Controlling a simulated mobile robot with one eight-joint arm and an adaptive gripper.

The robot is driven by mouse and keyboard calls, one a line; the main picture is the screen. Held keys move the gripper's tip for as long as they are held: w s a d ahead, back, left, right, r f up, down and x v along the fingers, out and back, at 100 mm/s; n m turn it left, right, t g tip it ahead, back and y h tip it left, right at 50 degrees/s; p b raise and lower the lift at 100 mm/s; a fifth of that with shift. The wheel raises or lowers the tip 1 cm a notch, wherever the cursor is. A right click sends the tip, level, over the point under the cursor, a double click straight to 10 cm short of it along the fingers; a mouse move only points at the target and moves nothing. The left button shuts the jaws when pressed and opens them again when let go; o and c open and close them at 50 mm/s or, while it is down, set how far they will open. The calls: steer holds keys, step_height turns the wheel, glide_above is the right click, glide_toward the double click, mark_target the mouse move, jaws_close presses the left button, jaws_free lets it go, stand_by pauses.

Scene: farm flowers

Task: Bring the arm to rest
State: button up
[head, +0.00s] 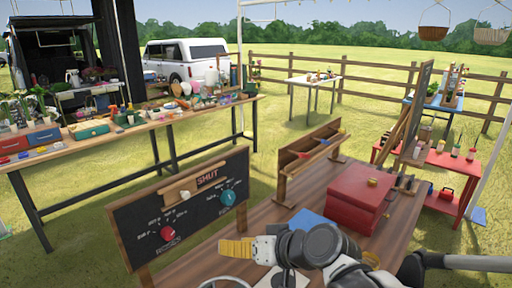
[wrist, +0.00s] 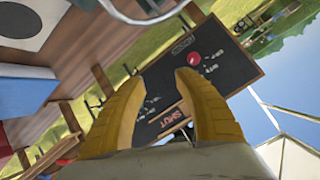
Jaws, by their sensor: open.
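My arm reaches in from the bottom right of the head view, above the wooden table (head: 262,222). My gripper (head: 236,248) has yellow fingers pointing left, just in front of the chalkboard. In the wrist view my gripper (wrist: 162,77) is open, with an empty gap between the two fingers. The chalkboard (head: 150,215) with a red knob and a teal knob stands beyond the fingers; it also shows tilted in the wrist view (wrist: 225,75). From these views I cannot tell whether the fingers are clear of the tabletop by much.
A red box (head: 352,202) stands on the table behind my arm, with a blue item (head: 308,222) beside it. A wooden rack (head: 310,152) stands at the far edge. A metal ring (head: 226,281) is below the gripper. A long goods table (head: 150,124) is at left, with grass between.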

steer(key=s+d+m+h, duration=0.2)
steer(key=s+d+h, duration=0.2)
steer(key=d, duration=0.9)
steer(key=s+d+f+m+h, duration=0.1)
steer(key=s+d+h, duration=0.4)
steer(key=d, duration=0.8)
steer(key=s+m, duration=0.1)
steer(key=s, duration=0.1)
steer(key=shift+s+f+m+h, duration=0.3)
steer(key=shift+m, duration=0.1)
